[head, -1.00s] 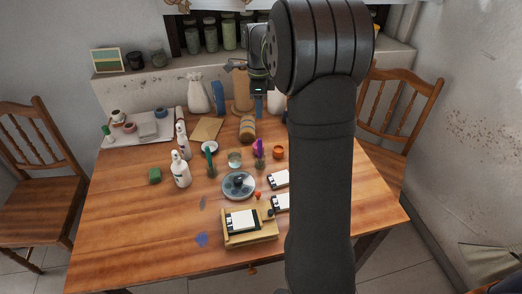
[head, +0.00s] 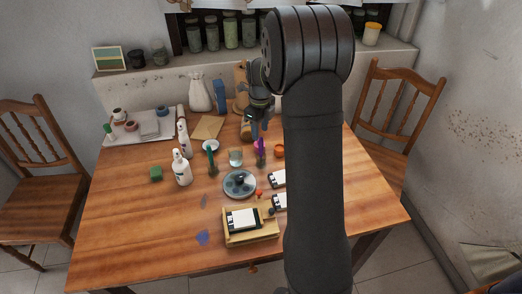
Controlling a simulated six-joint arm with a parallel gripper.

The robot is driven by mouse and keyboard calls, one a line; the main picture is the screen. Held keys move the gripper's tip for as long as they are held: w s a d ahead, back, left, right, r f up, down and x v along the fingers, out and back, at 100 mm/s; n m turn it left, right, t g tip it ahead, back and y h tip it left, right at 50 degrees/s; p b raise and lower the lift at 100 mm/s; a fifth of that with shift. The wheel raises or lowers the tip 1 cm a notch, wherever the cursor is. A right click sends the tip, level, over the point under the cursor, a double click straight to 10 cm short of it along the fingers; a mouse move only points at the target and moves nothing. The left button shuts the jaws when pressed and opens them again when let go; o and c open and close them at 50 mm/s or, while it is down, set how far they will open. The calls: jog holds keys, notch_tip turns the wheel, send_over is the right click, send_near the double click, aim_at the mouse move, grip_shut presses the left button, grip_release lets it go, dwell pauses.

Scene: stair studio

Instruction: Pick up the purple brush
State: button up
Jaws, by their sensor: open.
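The purple brush (head: 261,146) stands upright on the table, right of the middle, with its purple end up; its lower part is dark and small in view. My gripper (head: 260,128) points down just above and behind the brush's top, partly beside my own arm link. Its fingers are small and dark here, and it holds nothing that I can see. I cannot tell whether it touches the brush. A similar green brush (head: 210,156) stands upright to the left.
A glass (head: 236,158) stands close left of the brush, and an orange pot (head: 279,151) close right. A round grey palette (head: 239,184) lies in front. White bottles (head: 182,168) stand further left. The left front of the wooden table (head: 130,225) is clear.

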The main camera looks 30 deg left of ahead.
aim_at(261, 138)
jog(key=shift+w+d+f, duration=0.1)
jog(key=shift+f, duration=1.65)
jog(key=shift+w+d+f, duration=0.1)
jog(key=shift+f, duration=1.6)
grip_shut()
